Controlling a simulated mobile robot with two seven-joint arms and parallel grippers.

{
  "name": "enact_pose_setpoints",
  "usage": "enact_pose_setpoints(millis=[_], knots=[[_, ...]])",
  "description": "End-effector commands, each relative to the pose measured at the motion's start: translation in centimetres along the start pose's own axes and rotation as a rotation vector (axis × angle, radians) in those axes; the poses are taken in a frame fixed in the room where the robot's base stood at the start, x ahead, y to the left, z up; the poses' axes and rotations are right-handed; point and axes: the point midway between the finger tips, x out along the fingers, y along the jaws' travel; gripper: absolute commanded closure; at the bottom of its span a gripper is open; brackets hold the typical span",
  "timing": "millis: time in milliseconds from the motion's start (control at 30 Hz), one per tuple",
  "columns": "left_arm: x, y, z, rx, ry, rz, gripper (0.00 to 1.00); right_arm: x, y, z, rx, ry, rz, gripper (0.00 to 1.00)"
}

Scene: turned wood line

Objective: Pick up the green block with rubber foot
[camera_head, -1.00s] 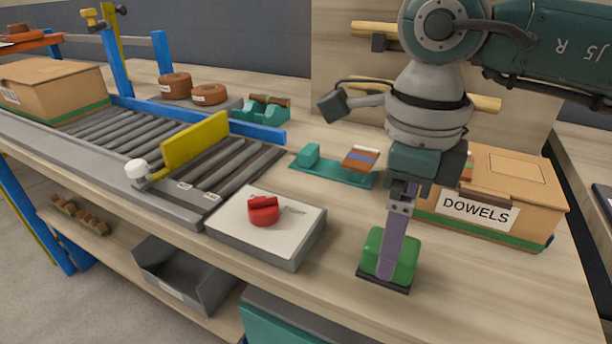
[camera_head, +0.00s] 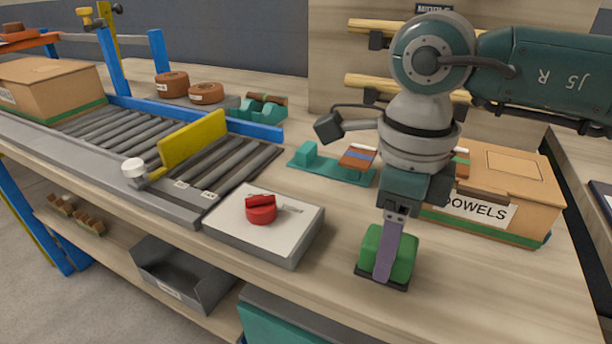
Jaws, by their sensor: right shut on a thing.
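The green block with a dark rubber foot (camera_head: 404,256) is near the front of the wooden table, right of the red-knob box. It looks upright, its dark foot at the bottom. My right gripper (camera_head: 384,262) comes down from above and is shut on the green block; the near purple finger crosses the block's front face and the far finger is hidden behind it. I cannot tell whether the foot still touches the table. My left gripper is not in view.
A cardboard box labelled DOWELS (camera_head: 520,222) stands close behind, to the right. A grey box with a red knob (camera_head: 262,212) sits to the left. A teal fixture (camera_head: 320,169) lies behind. A roller conveyor (camera_head: 215,165) runs along the left.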

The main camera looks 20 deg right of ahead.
Motion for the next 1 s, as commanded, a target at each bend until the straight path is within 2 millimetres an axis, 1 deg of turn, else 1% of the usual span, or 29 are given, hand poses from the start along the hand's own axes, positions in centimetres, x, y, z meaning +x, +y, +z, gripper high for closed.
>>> enact_pose_setpoints(millis=[33, 200, 267, 533, 667, 767, 867, 967, 1000], knots=[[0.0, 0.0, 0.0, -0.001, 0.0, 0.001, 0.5, 0.0, 0.0, 0.0, 0.0, 0.0, 0.0, 0.75], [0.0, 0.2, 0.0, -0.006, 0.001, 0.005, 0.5, 0.0, 0.0, 0.0, 0.0, 0.0, 0.0, 0.94], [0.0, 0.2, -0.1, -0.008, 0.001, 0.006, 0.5, 0.0, 0.0, 0.0, 0.0, 0.0, 0.0, 1.0], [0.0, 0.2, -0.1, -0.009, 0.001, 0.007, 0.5, -0.1, 0.0, 0.0, 0.0, -0.001, 0.0, 1.0], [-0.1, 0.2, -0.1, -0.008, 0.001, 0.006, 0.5, -0.8, 0.0, 0.1, 0.001, -0.001, -0.001, 1.0], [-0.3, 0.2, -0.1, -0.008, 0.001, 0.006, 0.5, -2.0, -0.1, 0.1, 0.0, -0.003, -0.002, 1.0], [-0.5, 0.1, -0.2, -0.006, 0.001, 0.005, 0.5, -4.0, -0.1, 0.1, -0.001, -0.004, -0.004, 1.0], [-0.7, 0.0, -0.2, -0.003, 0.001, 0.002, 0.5, -6.7, -0.2, 0.1, -0.001, -0.006, -0.006, 1.0], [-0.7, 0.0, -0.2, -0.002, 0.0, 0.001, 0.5, -7.9, -0.2, 0.1, -0.001, -0.007, -0.006, 1.0]])
